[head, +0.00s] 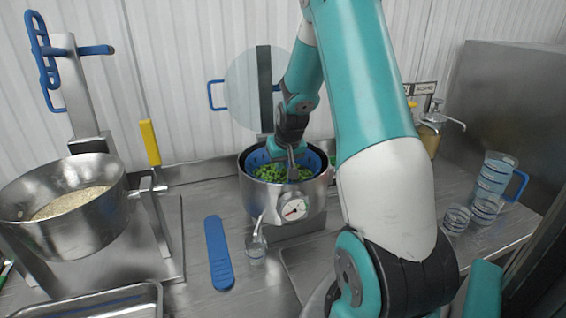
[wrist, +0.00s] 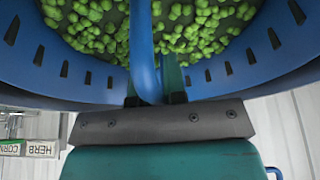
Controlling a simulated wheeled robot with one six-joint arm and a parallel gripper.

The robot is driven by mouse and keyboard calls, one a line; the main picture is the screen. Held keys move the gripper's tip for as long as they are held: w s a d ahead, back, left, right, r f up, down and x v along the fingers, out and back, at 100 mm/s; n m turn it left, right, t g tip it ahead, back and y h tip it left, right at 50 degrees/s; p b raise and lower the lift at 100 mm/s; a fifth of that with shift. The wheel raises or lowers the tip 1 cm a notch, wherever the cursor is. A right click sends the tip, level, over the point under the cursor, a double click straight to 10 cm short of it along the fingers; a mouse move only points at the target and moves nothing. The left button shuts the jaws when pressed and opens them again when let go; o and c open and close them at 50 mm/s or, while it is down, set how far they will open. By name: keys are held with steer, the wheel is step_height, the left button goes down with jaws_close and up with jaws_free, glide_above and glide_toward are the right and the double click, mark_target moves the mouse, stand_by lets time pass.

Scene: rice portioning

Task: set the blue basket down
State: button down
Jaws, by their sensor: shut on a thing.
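The blue basket (head: 252,157) holds green pieces (head: 270,173) and sits within the rim of a metal pot (head: 254,197) with a round dial, in the middle of the head view. My gripper (head: 290,158) reaches down into it from above. In the wrist view, the slotted basket wall (wrist: 60,68) curves around the green pieces (wrist: 200,28). My gripper (wrist: 158,88) is shut on the blue handle bar (wrist: 144,50) of the basket. Whether the basket's bottom touches the pot is hidden.
A large metal pan (head: 60,235) with pale grain stands left on a stand with a yellow handle (head: 150,142). A clear jug (head: 490,182) with blue handle and small cups stand right.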

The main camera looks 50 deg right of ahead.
steer(key=shift+f, duration=0.4)
steer(key=c, duration=1.2)
jaws_free()
